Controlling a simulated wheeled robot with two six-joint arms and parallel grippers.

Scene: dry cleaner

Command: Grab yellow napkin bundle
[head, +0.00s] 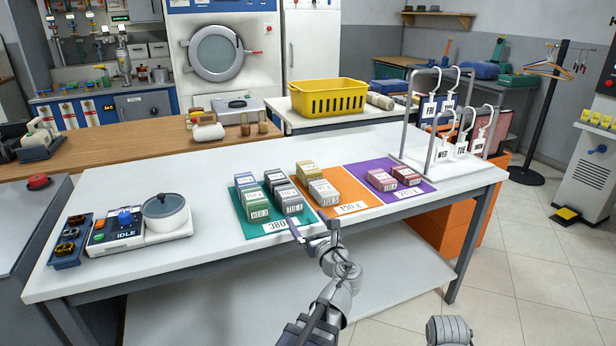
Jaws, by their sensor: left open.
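A bundle with a yellowish top and a white label (307,171) sits at the back of the orange mat (352,193). A tan-grey bundle (323,193) sits just in front of it on the same mat. My left gripper (312,229) is open and empty at the table's front edge, in front of the teal and orange mats and apart from the bundles. My right gripper is not in view; only a grey part of my right arm shows at the bottom right.
Several grey-green bundles (275,179) stand on the teal mat (244,230). Reddish bundles (381,180) lie on the purple mat (422,189). A hook rack (406,120) stands at the right end. A scale with a pot (163,210) stands left; the table between is clear.

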